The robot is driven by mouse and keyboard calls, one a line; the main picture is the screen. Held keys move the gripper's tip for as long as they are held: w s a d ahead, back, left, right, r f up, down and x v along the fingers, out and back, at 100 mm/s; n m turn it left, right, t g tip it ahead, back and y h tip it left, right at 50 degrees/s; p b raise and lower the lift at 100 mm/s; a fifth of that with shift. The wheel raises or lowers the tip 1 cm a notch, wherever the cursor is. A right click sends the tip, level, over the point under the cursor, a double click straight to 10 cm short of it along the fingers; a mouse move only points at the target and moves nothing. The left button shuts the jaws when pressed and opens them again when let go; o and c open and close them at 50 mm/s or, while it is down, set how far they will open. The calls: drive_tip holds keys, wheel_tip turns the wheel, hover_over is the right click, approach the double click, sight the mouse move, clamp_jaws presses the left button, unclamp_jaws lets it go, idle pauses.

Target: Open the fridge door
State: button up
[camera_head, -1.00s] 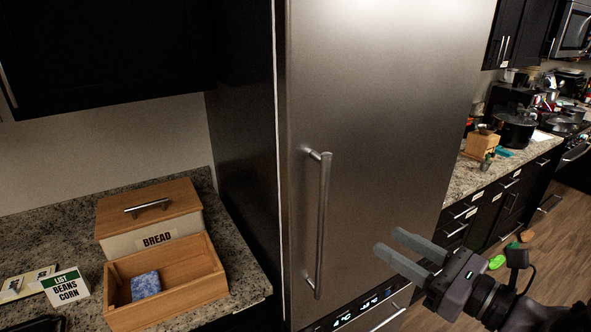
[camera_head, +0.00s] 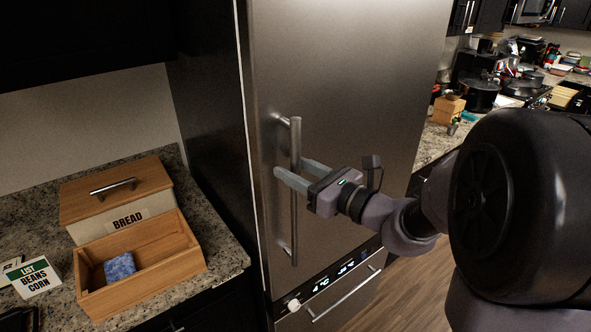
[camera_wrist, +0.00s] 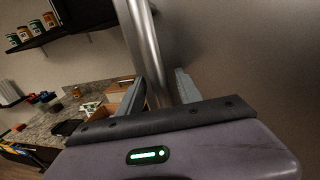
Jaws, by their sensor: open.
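The fridge (camera_head: 345,80) is a tall stainless steel unit, and its door is shut. A vertical bar handle (camera_head: 295,225) stands off the door near its left edge. My gripper (camera_head: 290,170) is at the upper half of the handle, with its fingers open. In the wrist view the handle bar (camera_wrist: 142,45) runs down between the two fingers (camera_wrist: 158,92), with a finger on each side. I cannot tell whether either finger touches the bar.
A granite counter (camera_head: 222,245) on the left holds a bread box (camera_head: 90,205), an open wooden box (camera_head: 190,262) with a blue sponge (camera_head: 119,267), and a list card (camera_head: 38,279). A lit display panel (camera_head: 345,270) sits below the door. Wooden floor shows at the right.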

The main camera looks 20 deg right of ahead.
clamp_jaws()
idle(1.3)
